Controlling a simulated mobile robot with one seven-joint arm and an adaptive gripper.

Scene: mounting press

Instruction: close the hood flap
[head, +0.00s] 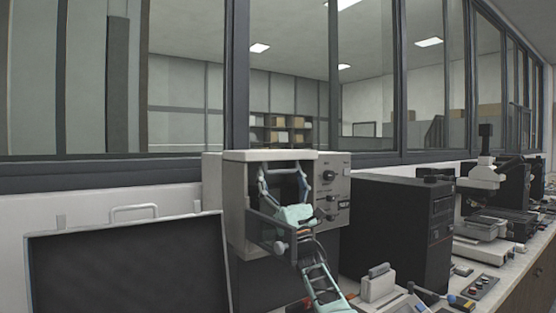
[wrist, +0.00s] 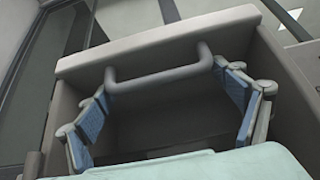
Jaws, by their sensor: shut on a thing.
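The mounting press (head: 232,208) is a pale box with a dark open front, in the middle of the head view. The hood flap shows as a light edge (head: 268,155) along its top, above the opening; in the wrist view it is a pale lip (wrist: 160,40) with a grey U-shaped handle (wrist: 160,78). My gripper (head: 285,172) is at the opening, just under the flap edge. In the wrist view my gripper (wrist: 163,80) has its blue-padded fingers at the two ends of the handle, shut on it. The flap is up and the dark inside shows below the handle.
A control panel with knobs (head: 331,190) is on the press's right side. A black computer-like case (head: 400,225) stands right of it, with a microscope (head: 487,178) and small devices beyond. A dark panel with a light frame (head: 125,270) stands at left. Windows (head: 290,80) are behind.

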